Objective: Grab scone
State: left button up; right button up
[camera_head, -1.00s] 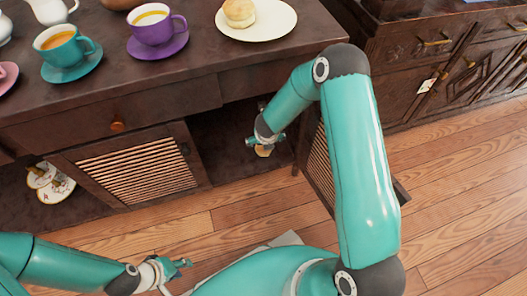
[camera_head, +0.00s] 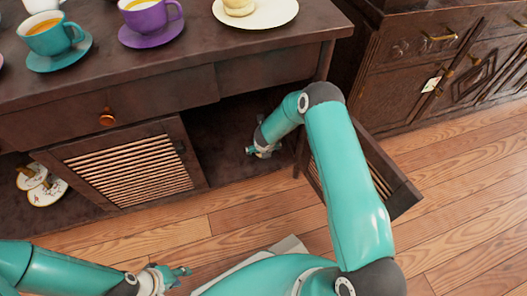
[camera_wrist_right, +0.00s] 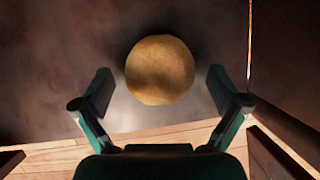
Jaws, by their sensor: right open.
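A round golden-brown scone (camera_wrist_right: 160,70) lies on the dark cabinet floor in the right wrist view. My right gripper (camera_wrist_right: 160,88) is open, with one finger on each side of the scone and gaps showing between. In the head view my right gripper (camera_head: 264,151) reaches into the open cabinet, and I cannot clearly make out the scone there. Another scone (camera_head: 239,7) sits on a cream plate (camera_head: 275,14) on the cabinet top, cut off by the picture edge. My left gripper (camera_head: 172,278) is low over the floor, apart from both scones; its opening is unclear.
A teal cup (camera_head: 48,37) and a purple cup (camera_head: 145,17) stand on top. Decorated plates (camera_head: 45,191) lie inside at left.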

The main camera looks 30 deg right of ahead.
jog(key=shift+w+d+f, duration=0.1)
jog(key=shift+w+f, duration=0.05)
jog(key=shift+f, duration=0.25)
jog(key=shift+r, duration=0.1)
jog(key=c, duration=1.2)
jog(key=shift+c, duration=0.2)
